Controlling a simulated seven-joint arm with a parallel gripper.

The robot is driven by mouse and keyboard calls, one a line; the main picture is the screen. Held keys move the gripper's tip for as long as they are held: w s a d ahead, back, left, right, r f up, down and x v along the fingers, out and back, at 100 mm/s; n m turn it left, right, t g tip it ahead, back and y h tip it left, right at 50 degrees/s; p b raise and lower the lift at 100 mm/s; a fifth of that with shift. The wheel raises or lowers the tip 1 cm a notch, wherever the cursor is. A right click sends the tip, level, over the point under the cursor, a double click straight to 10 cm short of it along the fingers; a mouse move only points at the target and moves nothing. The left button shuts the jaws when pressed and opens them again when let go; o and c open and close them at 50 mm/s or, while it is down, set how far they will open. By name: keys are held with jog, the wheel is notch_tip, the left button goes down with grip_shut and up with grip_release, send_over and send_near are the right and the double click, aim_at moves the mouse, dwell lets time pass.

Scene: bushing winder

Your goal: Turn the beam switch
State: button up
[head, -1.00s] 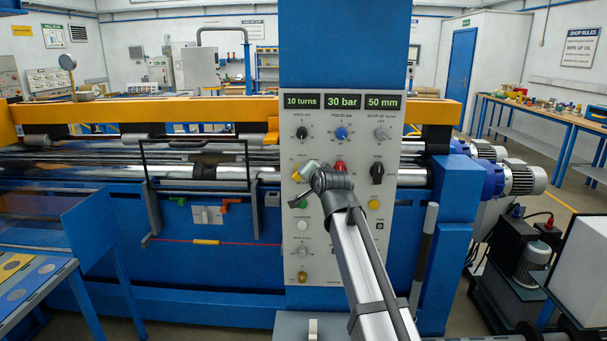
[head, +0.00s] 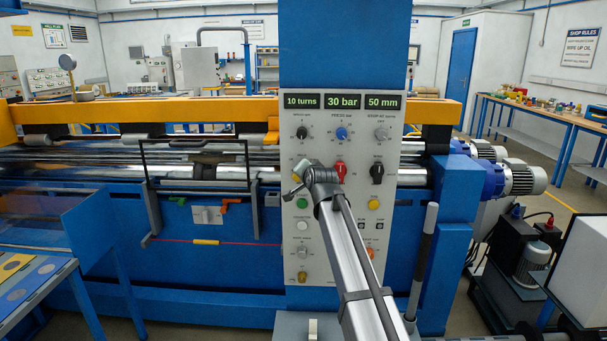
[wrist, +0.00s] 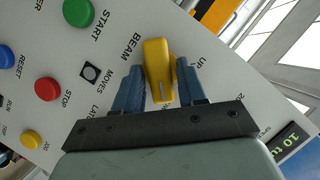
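The beam switch (wrist: 158,72) is a yellow bar-shaped knob beside the word BEAM on the grey panel, seen in the wrist view. A pale mark shows near its lower end. My gripper (wrist: 160,80) has its two blue-grey fingers on either side of the knob, and both look close against it. In the head view my gripper (head: 294,193) is at the left column of the panel (head: 320,255), above the green button. There, my gripper and wrist largely hide the switch.
Close by are the green START button (wrist: 78,12), red STOP button (wrist: 47,90), blue button (wrist: 6,56) and yellow button (wrist: 31,139). Displays (head: 341,101) lie above.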

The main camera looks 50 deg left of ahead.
jog(key=c, duration=0.7)
jog(key=shift+s+a+r+n+t+h, duration=0.1)
jog(key=shift+n+t+h, duration=0.6)
jog(key=shift+n, duration=0.8)
jog(key=shift+s+a+r+n+t+h, duration=0.1)
jog(key=shift+n+t+h, duration=0.3)
jog(key=shift+n+h, duration=0.8)
jog(key=shift+n, duration=0.4)
jog(key=o, duration=1)
